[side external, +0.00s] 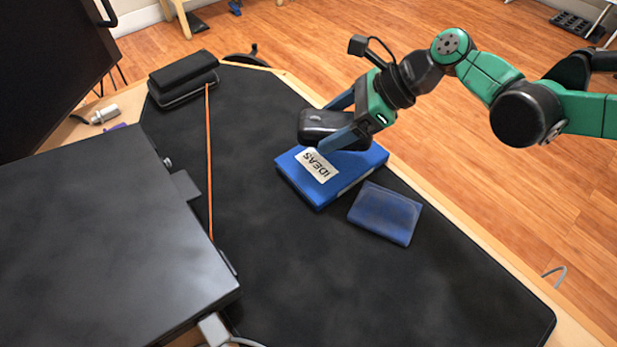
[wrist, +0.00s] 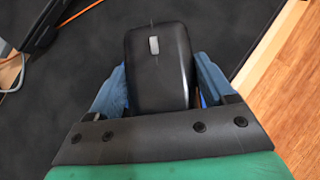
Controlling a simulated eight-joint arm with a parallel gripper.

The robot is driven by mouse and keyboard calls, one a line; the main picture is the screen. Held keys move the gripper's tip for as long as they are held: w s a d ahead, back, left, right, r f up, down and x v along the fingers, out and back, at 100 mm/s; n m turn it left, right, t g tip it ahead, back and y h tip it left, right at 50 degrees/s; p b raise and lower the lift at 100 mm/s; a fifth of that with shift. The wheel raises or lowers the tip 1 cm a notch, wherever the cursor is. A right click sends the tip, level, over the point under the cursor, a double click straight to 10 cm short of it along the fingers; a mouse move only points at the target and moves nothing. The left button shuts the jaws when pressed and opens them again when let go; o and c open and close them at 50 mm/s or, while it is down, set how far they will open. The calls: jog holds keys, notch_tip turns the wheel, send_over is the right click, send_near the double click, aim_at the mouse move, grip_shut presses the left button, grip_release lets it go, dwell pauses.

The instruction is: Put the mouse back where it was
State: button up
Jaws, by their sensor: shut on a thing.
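A black mouse with a grey scroll wheel is held between the two blue fingers of my gripper (side external: 342,118). The mouse (side external: 318,123) is over a blue folder labelled IDEAS (side external: 349,179) in the side external view. In the wrist view the mouse (wrist: 160,70) fills the space between the fingers of my gripper (wrist: 158,85), wheel end away from the palm. I cannot tell exactly how high it is above the folder. Most of the folder is hidden in the wrist view.
A smaller blue notebook (side external: 385,213) lies right of the folder on the black desk mat (side external: 430,290). A black case (side external: 183,78) stands at the back left, near an orange cord (side external: 209,160). A large black box (side external: 100,240) takes up the left. The front mat is clear.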

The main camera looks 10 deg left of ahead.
aim_at(336, 121)
notch_tip(336, 121, up, 15)
jog(key=s+a+n+g, duration=0.3)
jog(key=s+a+n, duration=0.1)
jog(key=s, duration=1.1)
jog(key=shift+h, duration=0.3)
notch_tip(336, 121, down, 17)
jog(key=shift+s+a+r, duration=0.1)
jog(key=shift+a, duration=0.05)
jog(key=shift+f, duration=2)
jog(key=shift+f, duration=0.1)
